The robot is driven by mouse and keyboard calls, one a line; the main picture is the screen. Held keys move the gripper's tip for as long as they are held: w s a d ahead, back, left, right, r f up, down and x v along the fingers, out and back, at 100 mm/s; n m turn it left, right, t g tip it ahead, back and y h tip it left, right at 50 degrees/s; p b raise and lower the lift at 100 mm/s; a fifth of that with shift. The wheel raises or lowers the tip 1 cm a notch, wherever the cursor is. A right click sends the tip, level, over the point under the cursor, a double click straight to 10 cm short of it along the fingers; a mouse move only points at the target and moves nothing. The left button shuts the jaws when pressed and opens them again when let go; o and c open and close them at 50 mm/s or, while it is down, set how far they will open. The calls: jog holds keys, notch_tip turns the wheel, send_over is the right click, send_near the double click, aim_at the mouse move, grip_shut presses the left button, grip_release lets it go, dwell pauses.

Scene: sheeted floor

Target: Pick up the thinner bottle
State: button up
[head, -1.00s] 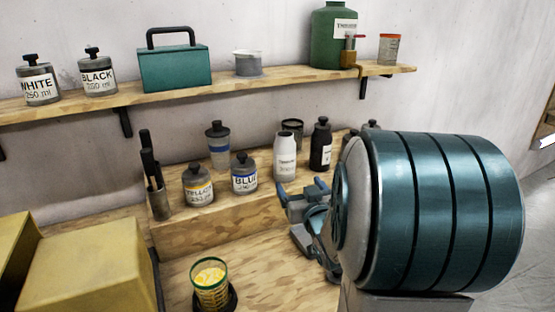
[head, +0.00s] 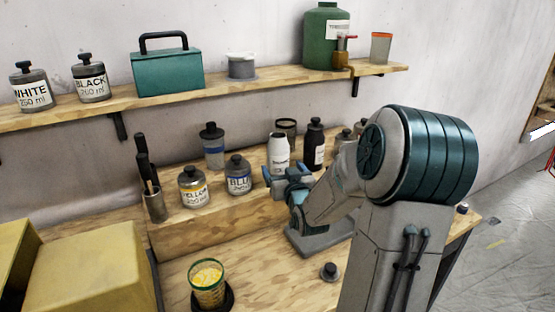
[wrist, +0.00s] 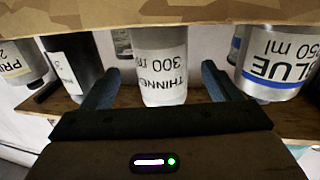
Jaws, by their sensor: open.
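The thinner bottle (head: 279,153) is pale grey-white with a dark cap and stands upright on the raised wooden step. In the wrist view, which looks upside down, its label "THINNER 300 ml" (wrist: 162,72) faces me. My gripper (head: 287,180) is at the front of this bottle in the head view. Its two blue-grey fingers are spread, one on each side of the bottle in the wrist view (wrist: 160,80), with a gap on both sides. I cannot tell how far the bottle is between the fingers. The bottle's lower front is partly hidden by my gripper in the head view.
The blue jar (head: 238,178) stands close on the left, the black bottle (head: 314,147) close on the right. A grey tin (head: 287,129) is behind. The yellow jar (head: 193,188) and a brush holder (head: 154,205) are farther left. A wall shelf (head: 215,90) runs above.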

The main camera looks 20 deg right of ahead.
aim_at(278, 160)
jog(key=shift+w+d+p, duration=0.15)
jog(key=shift+w+p, duration=0.2)
jog(key=shift+w, duration=0.9)
jog(key=shift+w+d+p, duration=0.15)
jog(key=shift+w+p, duration=0.2)
jog(key=shift+w, duration=0.85)
jog(key=c, duration=1.4)
jog(key=shift+o, duration=0.2)
jog(key=shift+r, duration=0.15)
